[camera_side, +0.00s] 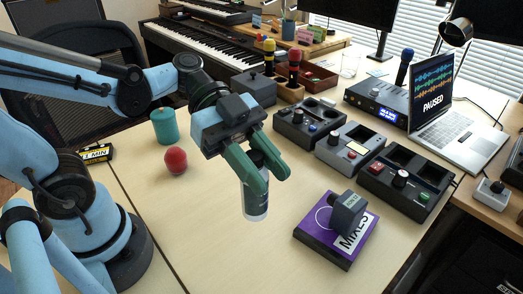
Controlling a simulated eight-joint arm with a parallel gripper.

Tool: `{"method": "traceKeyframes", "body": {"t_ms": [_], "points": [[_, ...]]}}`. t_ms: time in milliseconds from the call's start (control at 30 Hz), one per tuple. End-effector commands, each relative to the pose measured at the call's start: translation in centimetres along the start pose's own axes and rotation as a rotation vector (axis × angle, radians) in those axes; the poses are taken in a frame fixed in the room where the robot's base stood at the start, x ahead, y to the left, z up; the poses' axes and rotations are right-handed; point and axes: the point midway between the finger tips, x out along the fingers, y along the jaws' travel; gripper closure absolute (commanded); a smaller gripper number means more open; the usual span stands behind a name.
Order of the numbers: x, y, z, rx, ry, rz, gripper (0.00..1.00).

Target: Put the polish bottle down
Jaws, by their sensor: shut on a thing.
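The polish bottle (255,203) is a small white or pale bottle with a dark upper part, in the middle of the side view. My gripper (264,176) is shut on it, with the green fingers on both sides of its upper body. The bottle hangs roughly upright over the pale table (205,235). I cannot tell for sure whether its base touches the table. Part of the bottle is hidden behind the fingers.
A red ball (175,161) and a teal cup (164,126) stand left of my gripper. A purple "MIXES" box (318,243) with a dark block on it lies to the right. Several pedal-like boxes (350,147) line the back right. The front middle of the table is clear.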

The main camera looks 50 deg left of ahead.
Motion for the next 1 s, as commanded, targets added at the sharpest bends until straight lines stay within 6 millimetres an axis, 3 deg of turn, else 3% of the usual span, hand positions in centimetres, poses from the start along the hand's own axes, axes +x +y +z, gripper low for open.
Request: {"method": "traceKeyframes", "body": {"t_ms": [333, 1000], "points": [[0.2, 3.3, -3.5, 0.149, -0.001, 0.367, 1.00], [2.8, 3.2, 3.0, 0.142, -0.003, 0.350, 1.00]]}}
